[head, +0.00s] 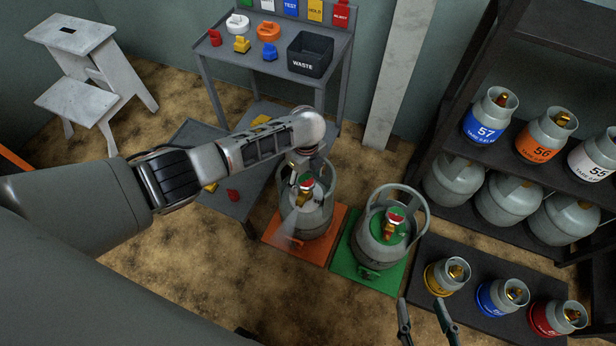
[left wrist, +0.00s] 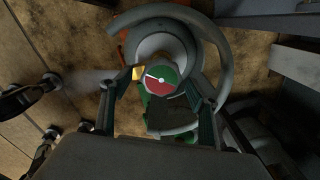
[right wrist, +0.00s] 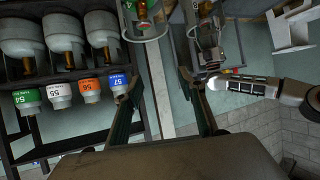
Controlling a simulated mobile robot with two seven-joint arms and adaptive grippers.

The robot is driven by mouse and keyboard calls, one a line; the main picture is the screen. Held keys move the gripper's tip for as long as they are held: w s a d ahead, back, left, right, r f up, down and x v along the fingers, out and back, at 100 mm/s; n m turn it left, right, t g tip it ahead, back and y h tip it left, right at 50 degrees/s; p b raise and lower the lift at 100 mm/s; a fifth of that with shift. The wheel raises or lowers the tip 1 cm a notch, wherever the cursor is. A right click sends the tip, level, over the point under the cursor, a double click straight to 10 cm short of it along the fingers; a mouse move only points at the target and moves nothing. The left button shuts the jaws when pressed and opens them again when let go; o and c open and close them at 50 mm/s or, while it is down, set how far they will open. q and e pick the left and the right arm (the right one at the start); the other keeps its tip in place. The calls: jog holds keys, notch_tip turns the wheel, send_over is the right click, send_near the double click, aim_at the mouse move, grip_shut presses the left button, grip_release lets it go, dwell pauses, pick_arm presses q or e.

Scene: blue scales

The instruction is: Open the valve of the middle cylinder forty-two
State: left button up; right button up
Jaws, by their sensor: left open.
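A grey gas cylinder (head: 308,215) stands on an orange platform (head: 335,238), and another grey cylinder (head: 390,232) stands on a green platform (head: 350,262). I cannot read the number forty-two on either. My left gripper (head: 305,180) is above the orange-platform cylinder, partly hidden by its own arm. In the left wrist view its open fingers (left wrist: 163,85) lie on either side of a round red-and-green gauge (left wrist: 161,79), inside the cylinder's collar (left wrist: 225,50). A brass part (left wrist: 138,73) shows by the left finger. My right gripper (head: 425,322) is open and empty, below the green platform.
A rack at right holds numbered cylinders (head: 487,117) and plain ones (head: 455,178). Small cylinders (head: 500,296) stand on a dark mat. A grey bench (head: 225,62) carries a black waste bin (head: 310,55). A white step stool (head: 75,50) stands at the back left.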

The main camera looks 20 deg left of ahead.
pick_arm(q)
jog(key=shift+r, duration=0.1)
jog(key=c, duration=0.8)
jog(key=shift+c, duration=1.4)
pick_arm(e)
jog(key=shift+s+d+f, duration=0.15)
jog(key=shift+s+f, duration=0.05)
jog(key=shift+f, duration=0.05)
